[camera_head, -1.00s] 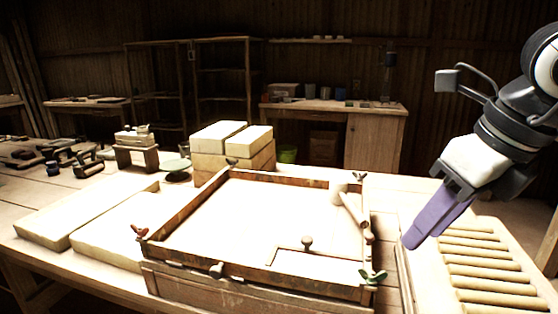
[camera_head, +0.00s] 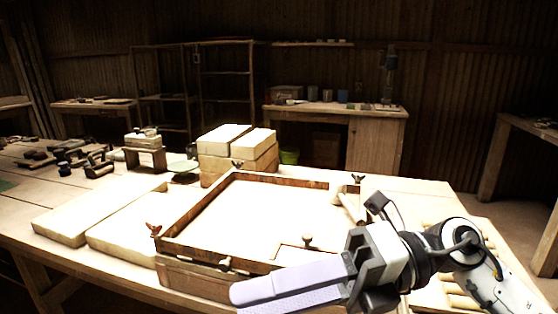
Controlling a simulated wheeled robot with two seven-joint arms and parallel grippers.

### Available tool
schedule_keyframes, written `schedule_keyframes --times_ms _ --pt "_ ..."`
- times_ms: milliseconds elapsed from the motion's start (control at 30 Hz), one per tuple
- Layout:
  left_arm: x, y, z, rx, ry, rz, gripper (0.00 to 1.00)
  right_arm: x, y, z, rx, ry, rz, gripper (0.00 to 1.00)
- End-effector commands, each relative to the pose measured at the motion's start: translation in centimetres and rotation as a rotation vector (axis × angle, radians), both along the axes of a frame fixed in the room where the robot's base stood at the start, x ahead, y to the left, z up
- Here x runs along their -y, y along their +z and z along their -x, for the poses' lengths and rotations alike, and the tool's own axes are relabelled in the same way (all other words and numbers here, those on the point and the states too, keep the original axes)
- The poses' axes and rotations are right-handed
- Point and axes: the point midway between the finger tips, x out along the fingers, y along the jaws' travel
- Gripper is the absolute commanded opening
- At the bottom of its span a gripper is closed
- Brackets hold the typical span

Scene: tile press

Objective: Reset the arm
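My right gripper (camera_head: 287,287) hangs in the front of the view, its arm coming in from the right. Its two pale purple fingers point left and lie against each other, with nothing seen between them. They are in front of the near right side of the wooden press frame (camera_head: 205,279) and hide part of it. The frame is square, with a pale bed inside and a small knobbed panel (camera_head: 307,241) at its near right corner. My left gripper is out of view.
Pale slabs (camera_head: 78,216) lie left of the frame, and stacked blocks (camera_head: 237,153) stand behind it. A roller (camera_head: 349,207) rests at its right side. Wooden rods (camera_head: 455,290) lie partly behind my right arm. Small tools (camera_head: 66,160) sit far left.

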Motion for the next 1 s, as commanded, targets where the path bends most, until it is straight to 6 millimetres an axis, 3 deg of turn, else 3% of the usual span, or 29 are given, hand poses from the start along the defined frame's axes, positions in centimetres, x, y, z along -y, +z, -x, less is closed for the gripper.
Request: schedule_keyframes --times_ms 133,267,367,500,567,667,800,900,1000 --pt "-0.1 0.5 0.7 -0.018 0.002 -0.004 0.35 -0.5 2.7 -2.2 -0.331 -0.146 -0.380 0.34" --pt "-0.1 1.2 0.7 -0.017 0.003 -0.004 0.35 2.0 1.6 -6.6 -0.641 -0.365 -0.641 0.34" --pt "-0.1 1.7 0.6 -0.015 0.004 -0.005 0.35 5.1 -2.6 -10.0 -0.895 -0.580 -0.790 0.34" --pt "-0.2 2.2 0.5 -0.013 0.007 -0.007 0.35 9.8 -12.1 -11.8 -1.241 -0.903 -0.904 0.34" --pt "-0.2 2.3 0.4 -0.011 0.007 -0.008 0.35 11.4 -16.4 -11.3 -1.373 -1.031 -0.922 0.34" --pt "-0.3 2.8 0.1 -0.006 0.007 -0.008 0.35 13.6 -23.4 -9.0 -1.576 -1.230 -0.918 0.34" --pt "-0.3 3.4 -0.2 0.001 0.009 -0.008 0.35 15.7 -32.0 -3.5 -1.834 -1.476 -0.867 0.34" --pt "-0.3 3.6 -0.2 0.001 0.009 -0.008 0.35 16.5 -36.5 1.0 -1.982 -1.614 -0.811 0.34" --pt "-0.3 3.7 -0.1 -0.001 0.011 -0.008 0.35 17.0 -39.3 4.6 -2.089 -1.711 -0.759 0.34"
